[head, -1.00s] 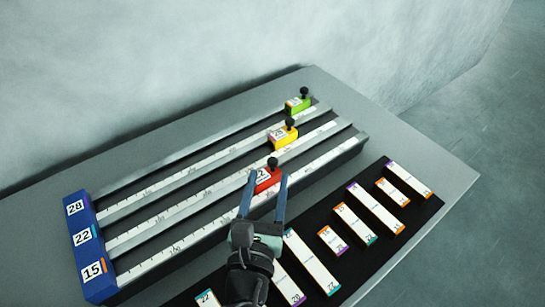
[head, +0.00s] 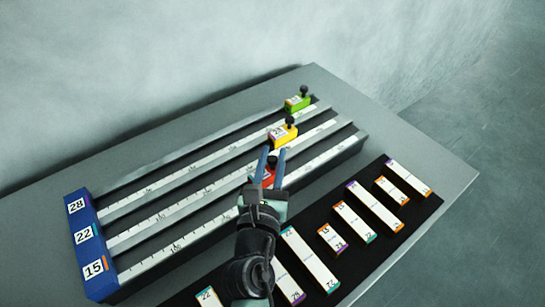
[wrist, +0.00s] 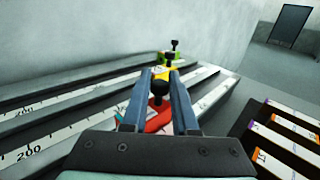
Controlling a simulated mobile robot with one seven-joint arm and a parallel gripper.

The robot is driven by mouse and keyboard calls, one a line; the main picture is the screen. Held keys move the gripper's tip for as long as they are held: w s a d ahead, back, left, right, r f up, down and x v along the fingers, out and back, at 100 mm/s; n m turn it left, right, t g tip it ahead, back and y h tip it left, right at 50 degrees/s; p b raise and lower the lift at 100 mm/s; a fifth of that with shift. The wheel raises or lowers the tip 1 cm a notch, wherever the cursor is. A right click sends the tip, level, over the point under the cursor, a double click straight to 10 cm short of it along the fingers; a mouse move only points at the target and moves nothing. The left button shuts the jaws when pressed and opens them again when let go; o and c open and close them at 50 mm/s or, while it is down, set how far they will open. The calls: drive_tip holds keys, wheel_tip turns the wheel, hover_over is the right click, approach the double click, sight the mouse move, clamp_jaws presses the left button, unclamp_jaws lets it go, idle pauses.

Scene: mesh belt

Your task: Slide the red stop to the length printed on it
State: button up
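The red stop (head: 269,176) sits on the nearest ruled rail (head: 190,243), towards its right part. My gripper (head: 270,152) is over it, with one finger on each side of its black knob. In the wrist view the black knob (wrist: 157,92) stands between the two open fingers (wrist: 160,85), with the red body (wrist: 155,120) below it. I see gaps between the fingers and the knob. The number on the red stop is hidden by my gripper. The yellow stop (head: 283,135) and the green stop (head: 297,103) sit on the rails behind.
A blue end block (head: 91,246) marked 28, 22 and 15 closes the left end of the rails. A black mat (head: 362,247) with several labelled white strips lies in front, right of my arm. A wall rises behind the table.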

clamp_jaws()
idle(1.0)
drive_tip(key=shift+s+a+f, duration=0.15)
drive_tip(key=shift+a, duration=0.2)
drive_tip(key=s+a, duration=0.1)
drive_tip(key=a, duration=0.1)
drive_tip(key=s+a, duration=0.2)
drive_tip(key=s+a+b, duration=0.1)
drive_tip(key=a, duration=0.1)
drive_tip(key=shift+s, duration=0.25)
drive_tip(key=shift+a, duration=0.1)
drive_tip(key=o, duration=0.7)
unclamp_jaws()
drive_tip(key=shift+c, duration=0.2)
